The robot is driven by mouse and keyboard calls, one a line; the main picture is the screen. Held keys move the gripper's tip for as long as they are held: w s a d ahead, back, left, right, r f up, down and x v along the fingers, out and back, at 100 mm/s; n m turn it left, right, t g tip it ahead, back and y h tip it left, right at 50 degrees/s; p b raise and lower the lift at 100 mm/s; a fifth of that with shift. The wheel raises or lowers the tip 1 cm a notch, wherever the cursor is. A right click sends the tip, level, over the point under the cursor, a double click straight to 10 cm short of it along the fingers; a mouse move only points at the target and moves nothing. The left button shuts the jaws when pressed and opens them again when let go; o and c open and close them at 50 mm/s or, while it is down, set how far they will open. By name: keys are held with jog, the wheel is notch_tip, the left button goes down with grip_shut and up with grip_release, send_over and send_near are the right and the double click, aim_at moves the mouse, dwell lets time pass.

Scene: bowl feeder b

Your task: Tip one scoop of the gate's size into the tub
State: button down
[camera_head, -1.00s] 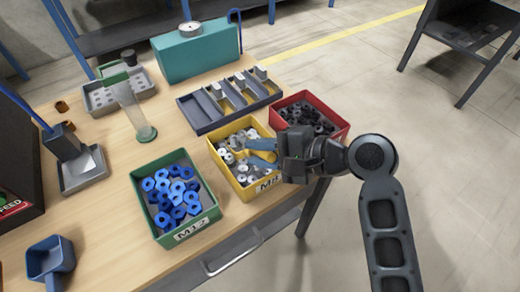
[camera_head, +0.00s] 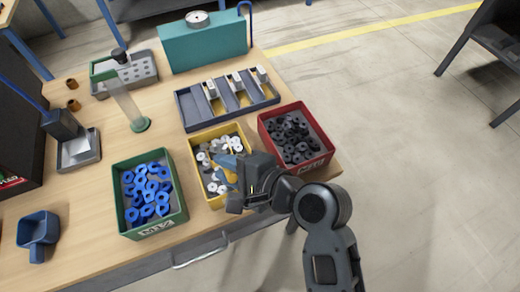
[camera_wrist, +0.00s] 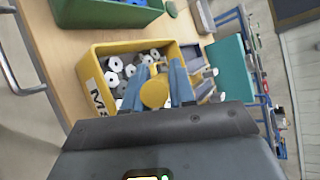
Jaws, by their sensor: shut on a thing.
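My gripper (camera_head: 232,172) is over the yellow bin (camera_head: 197,172), its blue fingers shut on a yellow scoop (camera_wrist: 155,94). In the wrist view the scoop's rounded yellow end shows between the fingertips (camera_wrist: 158,84); the rest is mostly hidden, so I cannot tell its load. The yellow bin, also in the wrist view (camera_wrist: 88,66), holds white and grey nuts or washers (camera_wrist: 113,66). The green bin (camera_head: 157,229) holds blue nuts (camera_head: 150,188). The red bin (camera_head: 312,163) holds dark rings (camera_head: 290,138). I cannot tell which container is the tub.
A divided grey rack (camera_head: 205,127) stands behind the yellow bin. A blue scoop (camera_head: 38,232) lies at the left front. A teal box (camera_head: 203,45) stands at the back. Wooden tabletop (camera_head: 95,195) is clear left of the green bin.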

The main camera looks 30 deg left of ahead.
notch_tip(320, 180, up, 2)
jog(key=shift+w+d+p, duration=0.1)
jog(key=shift+d+p, duration=0.05)
jog(key=shift+p, duration=0.35)
jog(key=shift+r+p, duration=0.95)
jog(key=shift+r, duration=0.9)
jog(key=shift+t+y, duration=0.4)
jog(key=shift+y, duration=0.3)
jog(key=shift+s+d+r, duration=0.1)
jog(key=shift+r, duration=0.6)
jog(key=shift+s+d+r, duration=0.15)
jog(key=shift+r, duration=0.6)
jog(key=shift+s+d+r, duration=0.1)
jog(key=shift+r, duration=0.6)
